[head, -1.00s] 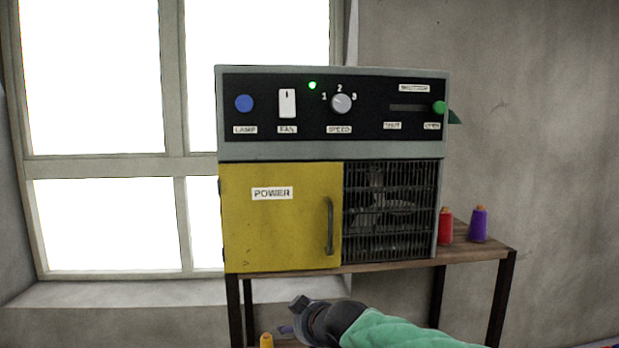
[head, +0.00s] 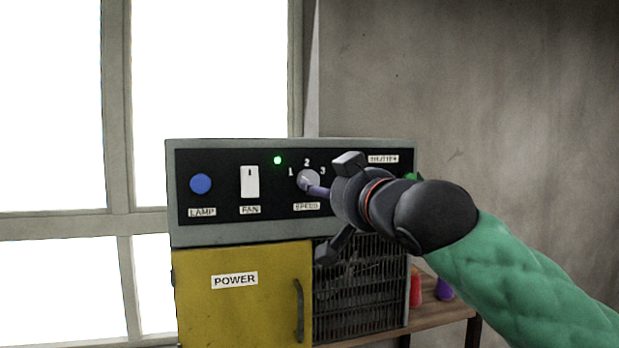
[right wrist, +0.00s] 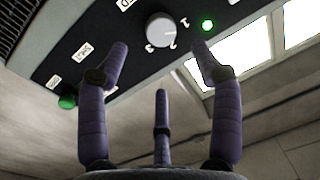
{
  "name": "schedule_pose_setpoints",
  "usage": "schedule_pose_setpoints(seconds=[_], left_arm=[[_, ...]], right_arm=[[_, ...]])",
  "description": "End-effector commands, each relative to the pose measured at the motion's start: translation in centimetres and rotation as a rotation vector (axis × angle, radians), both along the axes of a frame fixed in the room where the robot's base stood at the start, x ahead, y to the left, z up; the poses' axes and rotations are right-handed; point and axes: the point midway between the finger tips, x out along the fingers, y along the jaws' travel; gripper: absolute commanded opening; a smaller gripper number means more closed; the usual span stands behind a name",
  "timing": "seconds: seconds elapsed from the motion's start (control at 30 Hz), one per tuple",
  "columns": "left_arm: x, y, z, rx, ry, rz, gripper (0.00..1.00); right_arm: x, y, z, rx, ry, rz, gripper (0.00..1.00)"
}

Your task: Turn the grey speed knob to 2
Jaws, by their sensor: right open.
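The grey speed knob (head: 305,177) is on the black panel of the machine, above the SPEED label, with 1, 2 and 3 around it. My right gripper (head: 334,200) is in front of the panel, just right of the knob, and a finger overlaps the knob's lower right. In the right wrist view the knob (right wrist: 160,29) lies ahead between the spread fingertips of the open gripper (right wrist: 160,52). No finger visibly closes on it there. I cannot clearly tell which number its mark faces. My left gripper is not in view.
Left of the knob are the white fan switch (head: 250,182) and blue lamp button (head: 201,184). A green light (head: 278,160) is lit. My right arm hides most of the shutter slider; its green handle (right wrist: 67,101) shows in the wrist view. A yellow door (head: 235,310) is below.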

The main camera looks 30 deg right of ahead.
Motion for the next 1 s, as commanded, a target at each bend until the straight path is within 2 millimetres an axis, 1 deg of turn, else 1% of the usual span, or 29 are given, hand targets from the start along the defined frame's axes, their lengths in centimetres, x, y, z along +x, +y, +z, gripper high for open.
schedule_pose_setpoints(seconds=[0.03,0.2,0.4,0.5,0.6,0.87,0.9,0.97,1.0], left_arm=[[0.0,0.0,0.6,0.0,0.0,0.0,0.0],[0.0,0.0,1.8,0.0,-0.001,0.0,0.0],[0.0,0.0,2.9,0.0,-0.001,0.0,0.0],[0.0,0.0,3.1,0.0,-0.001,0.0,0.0],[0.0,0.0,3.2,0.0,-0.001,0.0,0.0],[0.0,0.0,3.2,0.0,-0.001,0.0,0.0],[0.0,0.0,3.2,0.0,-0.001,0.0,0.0],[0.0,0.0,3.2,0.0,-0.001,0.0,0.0],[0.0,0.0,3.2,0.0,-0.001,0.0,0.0]], right_arm=[[1.1,-0.2,0.1,-0.002,0.006,-0.004,0.65],[4.2,-0.6,0.2,-0.001,0.004,-0.002,0.65],[6.8,-1.0,0.2,0.0,0.002,0.0,0.65],[7.6,-1.0,0.1,0.0,0.001,0.001,0.65],[8.0,-1.1,0.1,0.0,0.001,0.001,0.65],[8.2,-1.1,0.0,0.0,0.001,0.002,0.65],[8.2,-1.1,0.0,0.0,0.001,0.002,0.63],[8.2,-1.1,0.0,0.0,0.001,0.002,0.46],[8.2,-1.1,0.0,0.0,0.001,0.002,0.34]])
